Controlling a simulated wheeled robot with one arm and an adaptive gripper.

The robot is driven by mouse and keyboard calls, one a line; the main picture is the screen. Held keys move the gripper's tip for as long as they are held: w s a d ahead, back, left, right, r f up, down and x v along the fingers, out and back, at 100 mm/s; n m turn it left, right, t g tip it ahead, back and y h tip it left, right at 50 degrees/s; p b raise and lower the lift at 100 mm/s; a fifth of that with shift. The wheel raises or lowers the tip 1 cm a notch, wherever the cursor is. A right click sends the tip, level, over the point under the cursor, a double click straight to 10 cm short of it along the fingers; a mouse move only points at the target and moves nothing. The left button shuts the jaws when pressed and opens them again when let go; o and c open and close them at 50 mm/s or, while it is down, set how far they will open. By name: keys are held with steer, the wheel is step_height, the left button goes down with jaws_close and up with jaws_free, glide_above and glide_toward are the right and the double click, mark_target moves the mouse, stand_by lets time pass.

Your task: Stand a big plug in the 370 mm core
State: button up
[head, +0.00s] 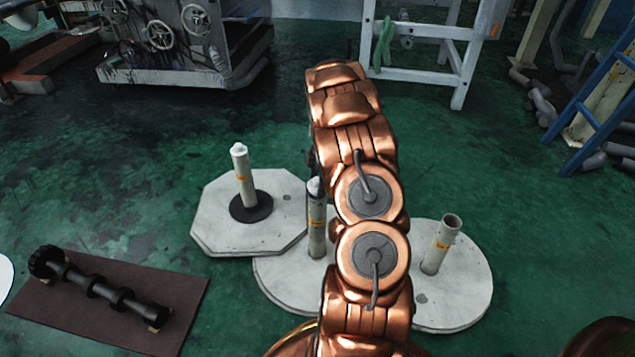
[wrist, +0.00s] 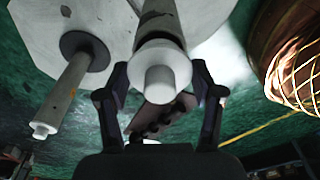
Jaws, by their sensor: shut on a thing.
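My gripper (wrist: 161,78) is shut on a white stepped plug (wrist: 165,68), with a dark finger on each side. The plug sits at the end of a pale core (wrist: 157,22), in line with it; how deep it goes in cannot be told. In the head view this core (head: 317,238) stands upright on a white disc, its plug (head: 314,187) on top, and my arm hides most of the gripper. A left core (head: 246,180) has a white plug and a black ring at its base. A right core (head: 440,246) stands open-topped. Their labels are too small to read.
The left core stands on an octagonal plate (head: 215,228); the other two stand on round white plates (head: 465,290). A brown mat (head: 50,318) at lower left carries a black ribbed shaft (head: 100,287). A wheeled machine, a white frame (head: 425,60) and a blue ladder (head: 590,120) stand behind.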

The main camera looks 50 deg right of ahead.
steer(key=shift+f, duration=1)
steer(key=o, duration=1.2)
steer(key=shift+r, duration=0.15)
steer(key=r, duration=0.4)
steer(key=d+r, duration=0.1)
steer(key=r, duration=0.6)
steer(key=shift+s+d+r, duration=0.15)
steer(key=shift+s+r, duration=0.15)
steer(key=shift+r, duration=0.1)
